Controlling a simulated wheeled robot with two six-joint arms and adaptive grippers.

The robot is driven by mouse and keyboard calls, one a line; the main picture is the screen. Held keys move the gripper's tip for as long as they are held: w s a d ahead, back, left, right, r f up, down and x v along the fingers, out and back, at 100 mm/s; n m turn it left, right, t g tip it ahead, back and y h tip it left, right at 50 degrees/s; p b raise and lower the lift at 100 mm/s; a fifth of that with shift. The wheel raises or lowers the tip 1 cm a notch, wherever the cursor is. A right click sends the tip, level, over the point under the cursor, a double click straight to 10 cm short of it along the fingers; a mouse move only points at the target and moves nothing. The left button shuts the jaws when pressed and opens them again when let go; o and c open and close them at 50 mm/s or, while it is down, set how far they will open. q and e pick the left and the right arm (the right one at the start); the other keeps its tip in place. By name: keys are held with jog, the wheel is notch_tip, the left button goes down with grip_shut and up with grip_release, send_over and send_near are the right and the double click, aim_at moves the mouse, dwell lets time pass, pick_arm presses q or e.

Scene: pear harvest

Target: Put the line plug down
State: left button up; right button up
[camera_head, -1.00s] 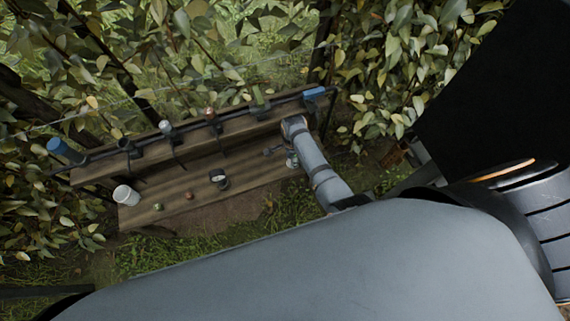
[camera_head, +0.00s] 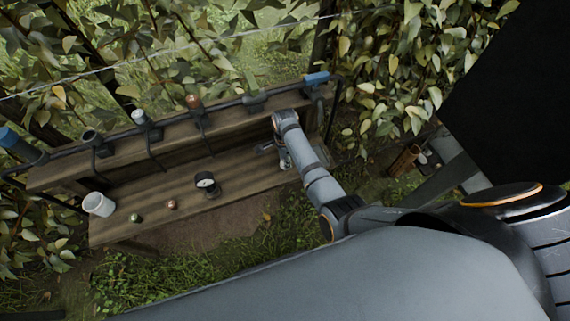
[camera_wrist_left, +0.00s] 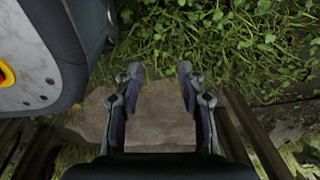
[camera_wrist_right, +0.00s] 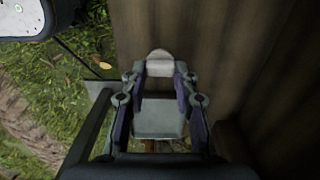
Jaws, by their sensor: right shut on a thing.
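My right gripper (camera_wrist_right: 160,82) is shut on a pale grey piece (camera_wrist_right: 160,118), which I take to be the line plug. Its rounded, whitish end (camera_wrist_right: 160,62) shows between and beyond the fingertips, against brown planks. Whether it touches the wood I cannot tell. In the head view my right gripper (camera_head: 284,158) is over the right end of the wooden bench (camera_head: 235,185), mostly hidden by my arm. My left gripper (camera_wrist_left: 158,80) is open and empty above bare ground and grass; it is not visible in the head view.
A white cup (camera_head: 98,204), a green ball (camera_head: 135,218), a reddish ball (camera_head: 172,204) and a dial gauge (camera_head: 206,184) stand on the bench. A dark pipe (camera_head: 173,119) with several fittings runs along the raised back shelf. Leafy branches surround it. The bench has bare wood right of the gauge.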

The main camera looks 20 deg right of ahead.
jog(key=shift+f, duration=0.25)
pick_arm(q)
jog(key=shift+w+r, duration=0.15)
jog(key=shift+w, duration=0.25)
pick_arm(e)
jog(key=shift+r, duration=0.1)
pick_arm(q)
jog(key=shift+w, duration=0.1)
pick_arm(e)
jog(key=o, duration=0.8)
jog(key=shift+c, duration=0.2)
pick_arm(q)
jog(key=s+p, duration=0.3)
jog(key=s, duration=0.3)
jog(key=shift+s, duration=0.15)
pick_arm(e)
notch_tip(320, 180, up, 12)
